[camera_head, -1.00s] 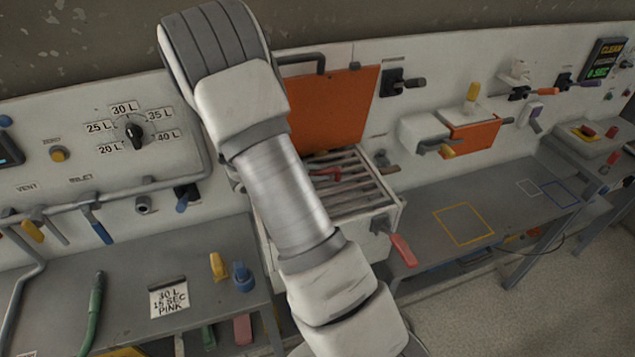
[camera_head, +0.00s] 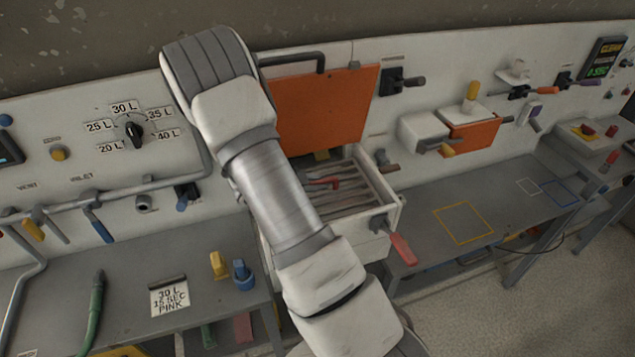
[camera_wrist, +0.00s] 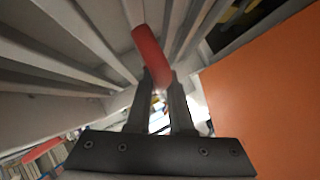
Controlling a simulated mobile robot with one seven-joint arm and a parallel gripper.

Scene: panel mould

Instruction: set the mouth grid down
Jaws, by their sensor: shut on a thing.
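The mouth grid (camera_head: 352,192) is a set of grey parallel bars with a red handle (camera_head: 322,182). In the head view it lies inside the open mouth of the white box (camera_head: 394,216), within its walls. I cannot tell whether it bears on anything below. In the wrist view, my gripper (camera_wrist: 160,82) is shut on the red handle (camera_wrist: 148,48), and the grid's bars (camera_wrist: 85,62) spread out on both sides. In the head view my arm hides my gripper and the near left part of the box.
An orange lid (camera_head: 325,112) stands raised behind the mouth; it fills the right of the wrist view (camera_wrist: 262,95). A red lever (camera_head: 402,249) sticks out at the box's front right. The right bench (camera_head: 500,195) has bare space around its yellow outline (camera_head: 463,223).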

